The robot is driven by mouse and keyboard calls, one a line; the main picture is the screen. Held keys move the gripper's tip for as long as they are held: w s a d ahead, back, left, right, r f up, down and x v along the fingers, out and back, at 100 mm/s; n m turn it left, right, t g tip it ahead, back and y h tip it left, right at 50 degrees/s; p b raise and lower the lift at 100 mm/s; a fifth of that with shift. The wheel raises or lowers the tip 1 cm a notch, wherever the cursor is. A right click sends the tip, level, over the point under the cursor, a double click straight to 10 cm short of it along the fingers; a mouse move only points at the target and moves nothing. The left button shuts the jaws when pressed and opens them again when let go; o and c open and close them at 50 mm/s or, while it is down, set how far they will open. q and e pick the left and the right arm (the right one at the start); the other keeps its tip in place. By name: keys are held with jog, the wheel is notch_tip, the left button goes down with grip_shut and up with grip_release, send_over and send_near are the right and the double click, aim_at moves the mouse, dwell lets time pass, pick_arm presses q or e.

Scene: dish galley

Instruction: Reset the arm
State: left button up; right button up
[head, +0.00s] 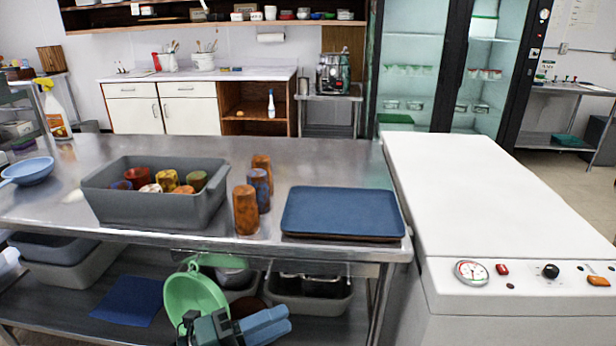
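My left gripper (288,322) is at the bottom of the head view, in front of the table's lower shelf. Its two blue fingers point right and lie side by side with no clear gap, and nothing shows between them. Its dark grey body overlaps the lower part of a green colander (190,292) behind it; I cannot tell whether they touch. My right gripper is not in view.
A steel table (330,165) holds a grey tub (150,208) of cups, several upturned tumblers (246,210) and a blue tray (342,211). A white machine (480,190) stands right. Bins (318,297) and a blue cloth (128,301) crowd the lower shelf.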

pick_arm(q)
jog(key=a+f+n+t+y+p, duration=0.25)
jog(key=a+n+t+y, duration=0.5)
jog(key=n, duration=1.05)
jog(key=s+f+n+g+y+p, duration=0.1)
jog(key=s+f+n+g+y, duration=0.4)
jog(key=s+f+n, duration=0.5)
notch_tip(320, 180, down, 4)
jog(key=shift+s+a+f+y, duration=0.15)
jog(key=shift+s+a+y, duration=0.2)
jog(key=shift+s+y, duration=0.2)
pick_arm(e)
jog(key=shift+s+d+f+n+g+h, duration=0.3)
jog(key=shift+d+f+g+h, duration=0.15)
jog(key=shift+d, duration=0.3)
pick_arm(q)
jog(key=shift+g, duration=0.25)
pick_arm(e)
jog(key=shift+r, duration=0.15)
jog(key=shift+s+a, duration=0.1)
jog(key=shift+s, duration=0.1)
pick_arm(q)
jog(key=shift+a, duration=0.1)
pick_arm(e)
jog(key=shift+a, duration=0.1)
